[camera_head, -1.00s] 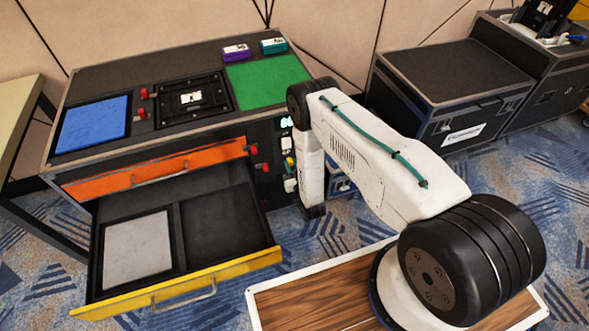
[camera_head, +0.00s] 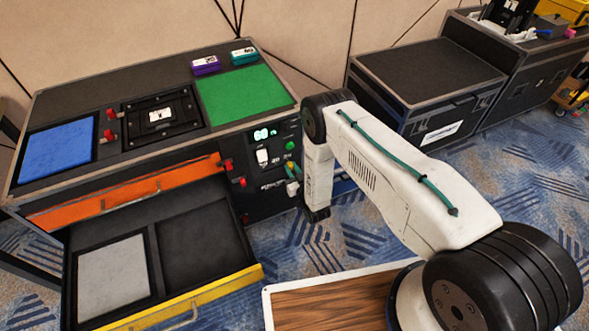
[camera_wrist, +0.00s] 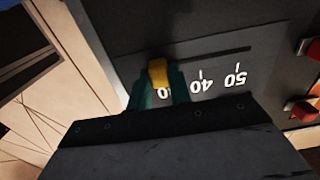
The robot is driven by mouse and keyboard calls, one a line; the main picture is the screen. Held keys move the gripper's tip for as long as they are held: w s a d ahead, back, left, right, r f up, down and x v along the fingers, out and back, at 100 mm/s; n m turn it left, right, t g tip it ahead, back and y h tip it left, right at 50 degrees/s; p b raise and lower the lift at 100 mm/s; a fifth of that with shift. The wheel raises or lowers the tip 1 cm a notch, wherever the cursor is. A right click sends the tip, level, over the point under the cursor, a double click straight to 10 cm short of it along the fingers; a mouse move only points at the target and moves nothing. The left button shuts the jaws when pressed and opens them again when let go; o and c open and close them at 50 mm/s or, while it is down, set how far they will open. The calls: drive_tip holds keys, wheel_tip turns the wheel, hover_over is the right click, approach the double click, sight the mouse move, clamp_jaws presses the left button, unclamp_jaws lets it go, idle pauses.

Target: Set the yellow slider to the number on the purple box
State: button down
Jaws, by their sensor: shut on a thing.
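The yellow slider (camera_wrist: 159,72) sits in a dark panel beside a slot in the wrist view. My gripper (camera_wrist: 160,90) is shut on it, with green fingers on both sides. Upside-down white scale numbers 50 and 40 show to its right. A further number by the slider is partly hidden by a finger. The purple box (camera_head: 206,65) lies on the cabinet top at the back in the head view. It has a white label whose number is too small to read surely. My gripper is mostly hidden behind my arm in the head view.
A teal box (camera_head: 243,55) lies right of the purple one, behind a green mat (camera_head: 245,95). A lit green display (camera_head: 264,133) is on the cabinet front. Red handles (camera_wrist: 302,108) are right of the scale. The yellow-fronted drawer (camera_head: 180,308) stands open. Black cases stand right.

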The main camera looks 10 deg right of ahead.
drive_tip(key=c, duration=1.3)
unclamp_jaws()
drive_tip(key=shift+d, duration=0.35)
drive_tip(key=shift+a, duration=0.1)
drive_tip(key=shift+s, duration=0.3)
drive_tip(key=v, duration=0.7)
drive_tip(key=shift+s, duration=0.1)
